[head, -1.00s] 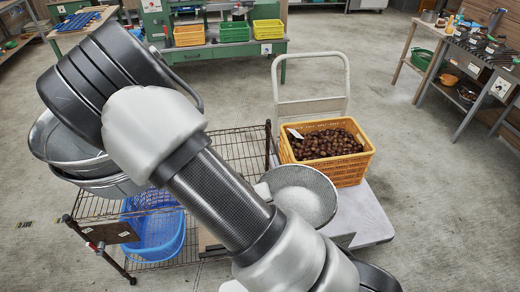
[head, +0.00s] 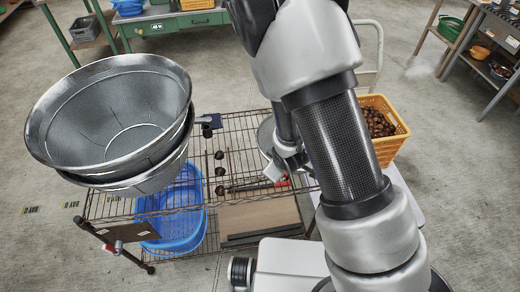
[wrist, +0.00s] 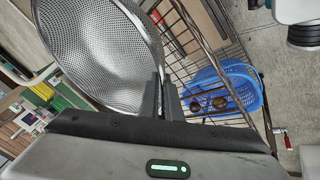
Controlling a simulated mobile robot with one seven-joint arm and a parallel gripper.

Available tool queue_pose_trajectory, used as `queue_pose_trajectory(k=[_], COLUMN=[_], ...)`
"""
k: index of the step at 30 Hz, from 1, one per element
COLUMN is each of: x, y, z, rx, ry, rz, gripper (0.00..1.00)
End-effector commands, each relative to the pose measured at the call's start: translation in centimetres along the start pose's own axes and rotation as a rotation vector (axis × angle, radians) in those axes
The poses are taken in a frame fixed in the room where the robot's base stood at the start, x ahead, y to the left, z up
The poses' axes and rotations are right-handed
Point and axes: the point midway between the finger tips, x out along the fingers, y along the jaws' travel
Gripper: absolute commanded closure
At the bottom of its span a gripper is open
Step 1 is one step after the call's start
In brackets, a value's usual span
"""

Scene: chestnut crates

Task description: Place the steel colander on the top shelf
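The steel colander (wrist: 95,50), a perforated bowl, fills the upper left of the wrist view. My gripper (wrist: 161,84) is shut on its rim, with the two fingers close together. In the head view the colander (head: 264,137) is mostly hidden behind my arm, near the rack's back right part. The wire rack's top shelf (head: 240,150) shows to the left of my arm. Large nested grey mesh bowls (head: 110,110) stand at its left end. Whether the held colander touches the shelf cannot be told.
Several chestnuts (head: 220,172) and a red-handled tool (head: 262,184) lie around the rack's middle. A blue basket (head: 178,215) and a brown board (head: 258,217) are lower down. A yellow crate of chestnuts (head: 393,143) stands at right. The shelf's middle has open wire room.

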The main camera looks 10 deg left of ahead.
Motion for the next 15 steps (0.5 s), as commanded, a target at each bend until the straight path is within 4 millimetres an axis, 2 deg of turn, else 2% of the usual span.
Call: queue_pose_trajectory(k=[3, 6, 15], x=[-0.2, -0.6, -1.6], y=[0.3, 0.5, 0.9], z=[-2.8, -4.4, -6.7], rx=[-0.181, -0.303, -0.488], ry=[0.083, 0.129, 0.197], rz=[-0.071, -0.120, -0.200], gripper=[1.00, 1.00, 1.00])
